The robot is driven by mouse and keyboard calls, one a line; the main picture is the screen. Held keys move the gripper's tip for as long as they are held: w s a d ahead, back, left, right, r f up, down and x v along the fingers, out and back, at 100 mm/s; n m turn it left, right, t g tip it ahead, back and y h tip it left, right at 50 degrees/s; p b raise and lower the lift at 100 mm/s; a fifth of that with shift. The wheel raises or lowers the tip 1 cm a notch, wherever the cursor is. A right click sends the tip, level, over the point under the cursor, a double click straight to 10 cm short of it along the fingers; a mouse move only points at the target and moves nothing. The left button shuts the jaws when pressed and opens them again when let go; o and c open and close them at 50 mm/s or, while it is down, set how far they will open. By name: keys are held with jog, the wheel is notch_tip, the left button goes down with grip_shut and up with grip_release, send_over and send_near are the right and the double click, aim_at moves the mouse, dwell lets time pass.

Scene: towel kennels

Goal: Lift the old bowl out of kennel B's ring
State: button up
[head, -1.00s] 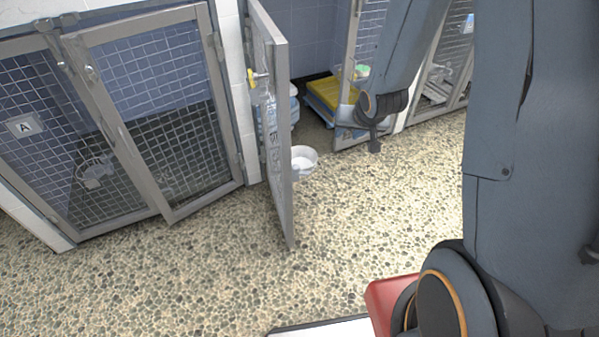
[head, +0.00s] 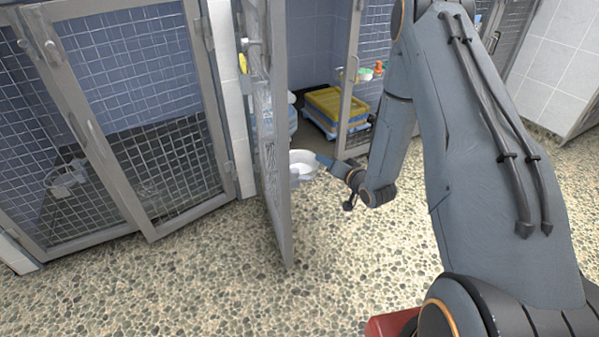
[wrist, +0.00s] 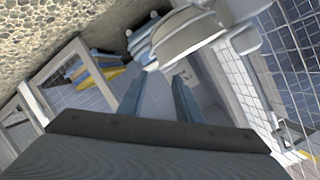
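The bowl (head: 303,160) is pale and round. It sits beside the inner face of the open kennel door (head: 277,130) in the head view, partly hidden by the door's edge. The ring under it is not clear. In the wrist view the bowl (wrist: 188,42) shows large at the top, just beyond my fingertips. My gripper (head: 326,162) reaches in from the right, its blue fingertip close to the bowl's right rim. In the wrist view my gripper (wrist: 158,80) has its two blue fingers apart with nothing held between them. I cannot tell whether they touch the bowl.
A mesh-fronted kennel (head: 150,130) stands left, shut, with a bowl holder behind its mesh. Inside the open kennel a yellow and blue stack (head: 335,105) lies on the floor. Another mesh door (head: 360,75) stands behind my arm. The pebbled floor in front is clear.

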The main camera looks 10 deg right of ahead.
aim_at(304, 160)
jog(key=b+x, duration=0.1)
jog(key=x, duration=0.2)
jog(key=b+x, duration=0.1)
jog(key=x, duration=0.2)
jog(key=shift+s+a+f+b, duration=0.1)
jog(key=shift+a+f+b, duration=0.1)
jog(key=shift+f+b, duration=0.2)
jog(key=shift+r, duration=0.1)
grip_shut()
